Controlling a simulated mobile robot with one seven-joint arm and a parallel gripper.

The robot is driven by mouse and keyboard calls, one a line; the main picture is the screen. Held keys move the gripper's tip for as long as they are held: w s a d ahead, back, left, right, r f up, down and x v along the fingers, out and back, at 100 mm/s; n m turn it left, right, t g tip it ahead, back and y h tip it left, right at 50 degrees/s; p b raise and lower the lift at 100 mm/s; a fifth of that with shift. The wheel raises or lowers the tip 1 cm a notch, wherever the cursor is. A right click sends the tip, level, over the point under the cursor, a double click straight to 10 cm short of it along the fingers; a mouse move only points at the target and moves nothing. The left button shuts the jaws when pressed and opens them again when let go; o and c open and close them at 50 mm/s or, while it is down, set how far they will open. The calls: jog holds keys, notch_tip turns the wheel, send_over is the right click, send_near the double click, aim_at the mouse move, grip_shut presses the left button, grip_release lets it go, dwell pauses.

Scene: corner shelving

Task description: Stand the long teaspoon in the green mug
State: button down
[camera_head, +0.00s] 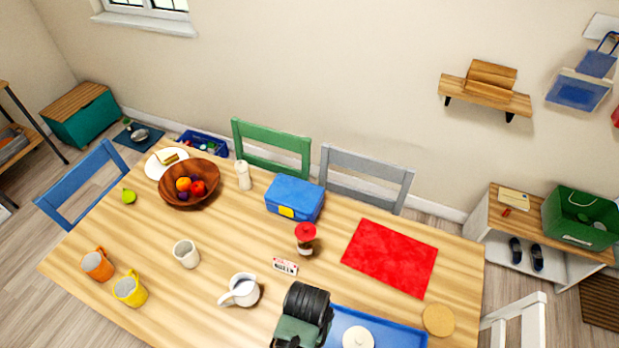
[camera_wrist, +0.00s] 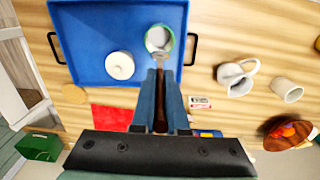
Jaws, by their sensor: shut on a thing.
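The green mug (camera_wrist: 151,34) stands on the blue tray in the wrist view, with its pale inside and green rim facing the camera. My gripper (camera_wrist: 160,76) is shut on the long teaspoon (camera_wrist: 160,112), gripping its brown handle. The spoon's metal end reaches past the fingertips to the near rim of the mug and overlaps its opening. I cannot tell whether the spoon end is above the mug or inside it. In the head view, my dark wrist hides the mug and the spoon.
The blue tray (camera_head: 413,336) also holds a round white lidded thing (camera_head: 358,338). A white jug (camera_head: 240,291) stands left of my wrist. A red-topped jar (camera_head: 305,238) and a small label card (camera_head: 285,266) are behind it. A red mat (camera_head: 390,258) lies flat behind the tray.

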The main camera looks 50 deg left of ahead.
jog(key=shift+d+f+b, duration=0.1)
jog(key=shift+f+b, duration=2.95)
jog(key=shift+f, duration=0.05)
jog(key=shift+f+b, duration=2.15)
jog(key=shift+f, duration=1.25)
jog(key=c, duration=0.9)
grip_release()
jog(key=shift+o, duration=0.2)
notch_tip(320, 180, up, 13)
jog(key=shift+b, duration=0.55)
